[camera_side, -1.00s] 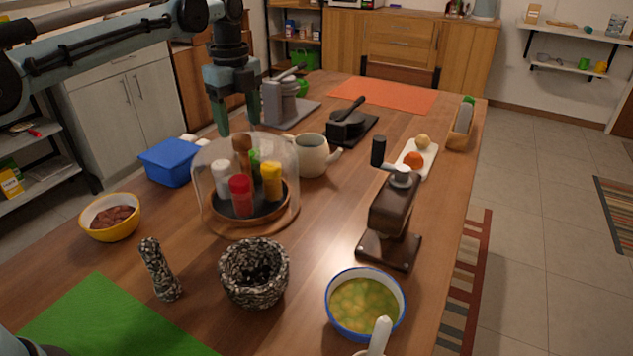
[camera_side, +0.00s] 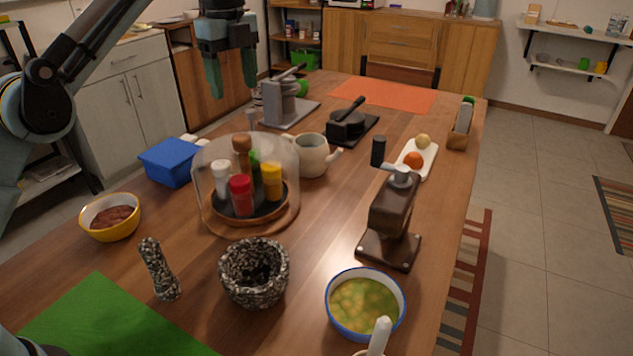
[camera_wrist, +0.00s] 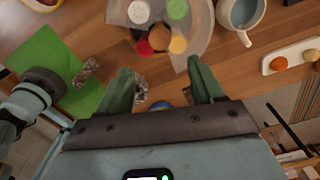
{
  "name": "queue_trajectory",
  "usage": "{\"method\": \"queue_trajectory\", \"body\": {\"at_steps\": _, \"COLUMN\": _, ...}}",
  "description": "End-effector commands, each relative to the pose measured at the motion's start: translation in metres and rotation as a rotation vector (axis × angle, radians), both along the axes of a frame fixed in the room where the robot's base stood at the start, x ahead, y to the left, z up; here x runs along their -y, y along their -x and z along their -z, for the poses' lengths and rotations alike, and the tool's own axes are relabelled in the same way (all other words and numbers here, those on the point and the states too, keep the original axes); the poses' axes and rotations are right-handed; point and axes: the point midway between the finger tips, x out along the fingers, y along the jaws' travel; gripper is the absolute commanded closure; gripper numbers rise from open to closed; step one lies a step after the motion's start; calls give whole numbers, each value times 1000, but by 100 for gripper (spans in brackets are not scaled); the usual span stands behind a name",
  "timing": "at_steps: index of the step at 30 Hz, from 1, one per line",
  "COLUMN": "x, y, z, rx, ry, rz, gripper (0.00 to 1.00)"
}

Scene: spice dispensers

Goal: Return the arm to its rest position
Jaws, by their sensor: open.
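My gripper (camera_side: 231,84) is in the air above the far left part of the table, open with nothing between its fingers. It also shows in the wrist view (camera_wrist: 163,82), with its two green fingers spread apart. Below it in the side view, a clear dome (camera_side: 203,170) with a knob on top covers a round wooden tray (camera_side: 262,226) of spice dispensers. Among them are a red one (camera_side: 241,195), a yellow one (camera_side: 272,181) and a white-topped one (camera_side: 221,178). The gripper is apart from the dome.
A stone mortar (camera_side: 254,290), pestle (camera_side: 159,269), brown grinder (camera_side: 391,210), soup bowl (camera_side: 365,305), yellow bowl (camera_side: 110,217), blue box (camera_side: 169,162), cream pot (camera_side: 312,154) and grey machine (camera_side: 285,102) stand around the dome. The orange mat (camera_side: 385,95) at the back is clear.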

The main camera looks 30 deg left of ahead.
Motion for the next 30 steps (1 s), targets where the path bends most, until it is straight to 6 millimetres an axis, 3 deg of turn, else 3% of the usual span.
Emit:
{"method": "queue_trajectory", "body": {"at_steps": 8, "x": 0, "y": 0, "z": -1, "rx": 4, "ry": 0, "rz": -13, "gripper": 33}}
{"method": "queue_trajectory", "body": {"at_steps": 14, "x": 0, "y": 7, "z": -13, "rx": 60, "ry": 5, "rz": -179, "gripper": 33}}
{"method": "queue_trajectory", "body": {"at_steps": 23, "x": 0, "y": 43, "z": -19, "rx": 200, "ry": 63, "rz": -605, "gripper": 33}}
{"method": "queue_trajectory", "body": {"at_steps": 30, "x": -1, "y": 88, "z": -2, "rx": 298, "ry": 154, "rz": -941, "gripper": 33}}
